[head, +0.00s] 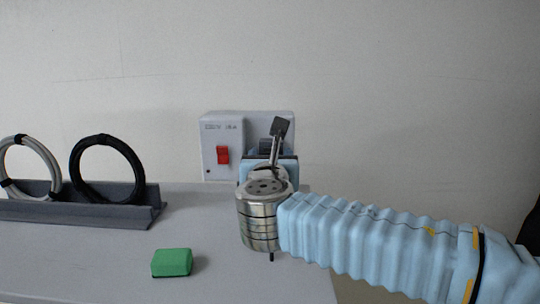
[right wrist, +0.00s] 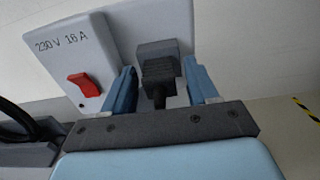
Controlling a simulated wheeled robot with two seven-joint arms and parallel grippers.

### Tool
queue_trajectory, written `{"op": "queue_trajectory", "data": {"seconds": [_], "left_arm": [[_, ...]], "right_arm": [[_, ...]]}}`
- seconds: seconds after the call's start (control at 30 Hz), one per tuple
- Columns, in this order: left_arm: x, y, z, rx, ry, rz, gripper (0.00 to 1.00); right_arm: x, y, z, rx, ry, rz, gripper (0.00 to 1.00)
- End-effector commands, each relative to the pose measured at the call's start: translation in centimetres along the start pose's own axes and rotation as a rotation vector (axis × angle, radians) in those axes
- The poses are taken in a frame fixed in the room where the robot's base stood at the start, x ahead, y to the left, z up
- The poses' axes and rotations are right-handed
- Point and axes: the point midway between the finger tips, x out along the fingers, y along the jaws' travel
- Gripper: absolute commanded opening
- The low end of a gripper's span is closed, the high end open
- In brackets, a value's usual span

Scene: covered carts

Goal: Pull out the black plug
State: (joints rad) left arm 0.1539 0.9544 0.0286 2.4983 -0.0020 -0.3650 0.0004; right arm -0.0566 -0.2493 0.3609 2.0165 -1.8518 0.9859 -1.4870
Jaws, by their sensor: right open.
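The black plug (right wrist: 158,76) sits in the right part of a pale wall box (right wrist: 60,48) marked 230 V 16 A. Its cable end points toward my right gripper (right wrist: 161,82). That gripper is open, with one blue finger on each side of the plug and visible gaps between. In the head view the right gripper (head: 268,160) is in front of the box's lower right, and my wrist hides most of the plug there. My left gripper is not in view.
A red switch (head: 223,155) is on the box, left of the plug. A green block (head: 172,262) lies on the grey cart top (head: 100,265). At the left, a grey rack (head: 140,212) holds a black cable coil (head: 139,158) and a grey one (head: 55,165).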

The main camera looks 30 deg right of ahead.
Motion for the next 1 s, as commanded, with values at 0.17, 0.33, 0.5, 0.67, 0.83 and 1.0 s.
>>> {"op": "queue_trajectory", "data": {"seconds": [0.17,0.33,0.5,0.67,0.83,1.0], "left_arm": [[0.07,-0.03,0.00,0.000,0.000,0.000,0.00],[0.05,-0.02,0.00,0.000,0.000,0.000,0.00],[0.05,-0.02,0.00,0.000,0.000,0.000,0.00],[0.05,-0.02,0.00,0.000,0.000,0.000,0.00],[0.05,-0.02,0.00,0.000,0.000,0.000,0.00],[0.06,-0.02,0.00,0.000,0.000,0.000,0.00]], "right_arm": [[0.00,-0.01,-0.04,0.000,0.000,0.000,0.58],[-0.01,0.00,0.00,0.000,0.000,0.000,0.58],[0.00,0.00,0.00,0.000,0.000,0.000,0.32],[0.00,-0.01,0.00,0.000,0.000,0.000,0.08],[-0.01,-0.01,0.01,0.000,0.000,0.000,0.00],[-0.41,0.01,0.02,0.000,0.000,0.001,0.00]]}}
